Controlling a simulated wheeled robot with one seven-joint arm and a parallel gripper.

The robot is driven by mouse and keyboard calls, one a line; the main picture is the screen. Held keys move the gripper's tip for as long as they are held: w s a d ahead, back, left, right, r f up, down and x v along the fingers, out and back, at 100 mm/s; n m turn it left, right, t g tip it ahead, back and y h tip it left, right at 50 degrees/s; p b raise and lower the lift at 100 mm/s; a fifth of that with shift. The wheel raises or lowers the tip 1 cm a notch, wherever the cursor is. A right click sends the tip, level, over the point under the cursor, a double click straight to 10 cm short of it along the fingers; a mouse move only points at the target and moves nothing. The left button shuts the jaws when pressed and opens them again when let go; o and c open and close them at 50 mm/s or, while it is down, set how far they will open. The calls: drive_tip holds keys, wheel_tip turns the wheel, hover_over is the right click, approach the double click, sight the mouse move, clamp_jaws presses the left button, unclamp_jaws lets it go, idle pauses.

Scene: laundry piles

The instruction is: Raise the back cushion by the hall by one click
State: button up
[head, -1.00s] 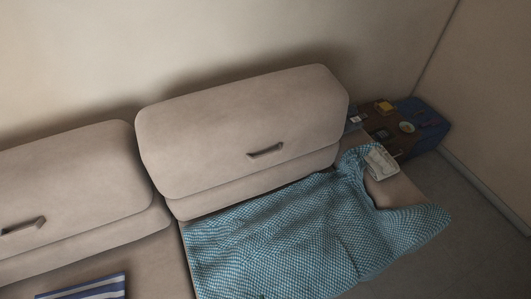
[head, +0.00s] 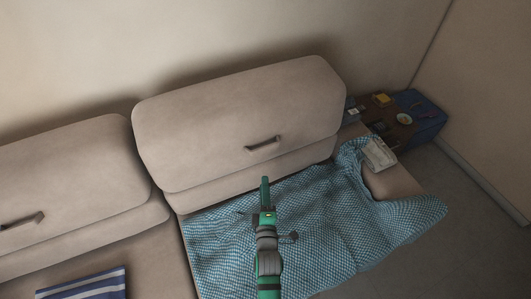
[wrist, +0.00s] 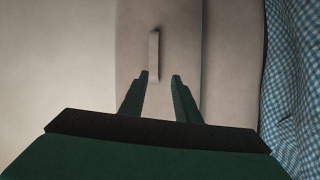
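Two beige back cushions stand on the sofa; the frames do not show which side the hall is on. The right back cushion (head: 215,125) has a grey pull handle (head: 263,144) on its front; the left back cushion (head: 65,175) has a similar handle (head: 22,222). My gripper (head: 265,184) is in front of the right cushion, lower in the picture than its handle. In the wrist view my gripper (wrist: 160,80) is open and empty, its green fingers apart. That handle (wrist: 154,55) lies ahead of the fingertips, nearer the left finger; contact cannot be told.
A blue-and-white checked blanket (head: 325,225) covers the right seat and armrest, with a pale paper-like item (head: 378,154) on it. A striped blue cloth (head: 85,287) lies on the left seat. A blue chest with small items (head: 425,118) stands beyond the armrest.

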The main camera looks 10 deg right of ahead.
drive_tip(key=w+d+r+n, duration=0.1)
drive_tip(key=w+d, duration=0.2)
drive_tip(key=w, duration=1.1)
drive_tip(key=shift+d, duration=0.4)
drive_tip(key=shift+w, duration=0.1)
clamp_jaws()
